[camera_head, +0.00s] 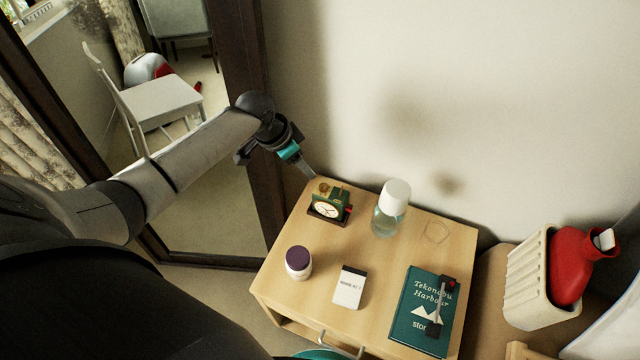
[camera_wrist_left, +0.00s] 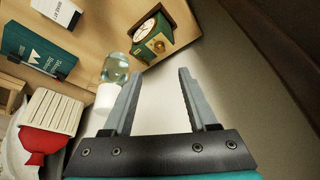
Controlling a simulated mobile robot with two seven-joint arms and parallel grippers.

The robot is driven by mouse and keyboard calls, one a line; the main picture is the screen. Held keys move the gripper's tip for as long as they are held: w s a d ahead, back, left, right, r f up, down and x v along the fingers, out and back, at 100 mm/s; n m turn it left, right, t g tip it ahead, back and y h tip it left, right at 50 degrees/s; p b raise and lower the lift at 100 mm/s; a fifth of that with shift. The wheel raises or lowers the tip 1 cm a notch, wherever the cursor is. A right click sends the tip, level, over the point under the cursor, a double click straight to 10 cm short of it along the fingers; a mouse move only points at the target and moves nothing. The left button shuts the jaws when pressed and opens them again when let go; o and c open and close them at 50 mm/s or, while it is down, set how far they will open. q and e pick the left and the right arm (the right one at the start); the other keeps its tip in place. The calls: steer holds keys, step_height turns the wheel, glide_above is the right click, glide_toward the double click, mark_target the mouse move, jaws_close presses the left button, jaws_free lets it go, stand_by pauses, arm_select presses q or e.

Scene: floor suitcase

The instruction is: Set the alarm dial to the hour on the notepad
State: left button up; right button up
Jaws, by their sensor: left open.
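The green alarm clock (camera_head: 328,206) stands at the back left of the wooden nightstand, its white face toward the front and a brass dial (camera_head: 323,188) on its back. In the left wrist view the clock (camera_wrist_left: 148,32) is tilted, with the brass dial (camera_wrist_left: 159,46) facing me. The white notepad (camera_head: 349,288) with a black top edge lies at the front middle; its print seems to start "WAKE", but the hour is too small to read surely. My left gripper (camera_head: 311,172) is open and empty behind the clock, near the wall; its fingers (camera_wrist_left: 160,73) are apart from the dial.
A clear bottle with a white cap (camera_head: 391,208) stands right of the clock. A purple-lidded jar (camera_head: 298,263) stands in front. A teal book (camera_head: 412,300) with a dark item on it lies at right. A mirror frame stands at left.

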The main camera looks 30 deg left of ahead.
mark_target(322, 186)
arm_select(q)
steer(key=b+x, duration=0.5)
steer(key=x, duration=0.8)
steer(key=shift+d, duration=0.1)
steer(key=shift+c, duration=0.3)
jaws_close()
